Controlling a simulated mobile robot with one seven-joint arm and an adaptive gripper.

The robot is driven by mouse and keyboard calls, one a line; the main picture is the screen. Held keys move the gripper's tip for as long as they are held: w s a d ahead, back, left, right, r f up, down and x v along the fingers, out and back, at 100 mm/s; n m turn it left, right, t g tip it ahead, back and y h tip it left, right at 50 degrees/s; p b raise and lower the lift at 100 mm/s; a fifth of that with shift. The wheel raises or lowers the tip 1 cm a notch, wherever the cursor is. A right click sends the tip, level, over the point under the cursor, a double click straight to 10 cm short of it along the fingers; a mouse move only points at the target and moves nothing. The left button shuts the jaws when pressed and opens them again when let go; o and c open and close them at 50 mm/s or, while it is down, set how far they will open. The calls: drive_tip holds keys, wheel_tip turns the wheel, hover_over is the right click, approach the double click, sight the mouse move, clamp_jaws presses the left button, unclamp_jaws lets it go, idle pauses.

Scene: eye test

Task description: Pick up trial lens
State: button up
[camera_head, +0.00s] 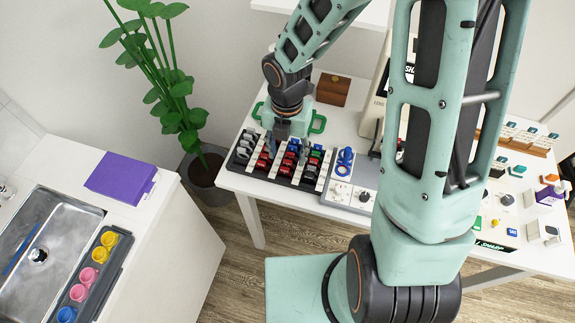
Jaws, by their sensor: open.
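A tray of trial lenses (323,172) with black and white rows lies on the left part of the white table. Red lenses (263,164), blue lenses (293,146) and grey ones stand in its rows. My gripper (277,146) points down over the back left part of the tray. It is open; its fingertips are small here, and I cannot tell whether they touch a lens. The gripper and wrist hide some of the lenses behind them.
My arm hides the table's middle. A purple box (120,177) lies on the sink counter (165,215).

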sight(287, 161)
drive_tip(key=f, duration=0.4)
drive_tip(key=shift+w+f, duration=0.2)
drive_tip(key=shift+f, duration=0.1)
drive_tip(key=c, duration=0.8)
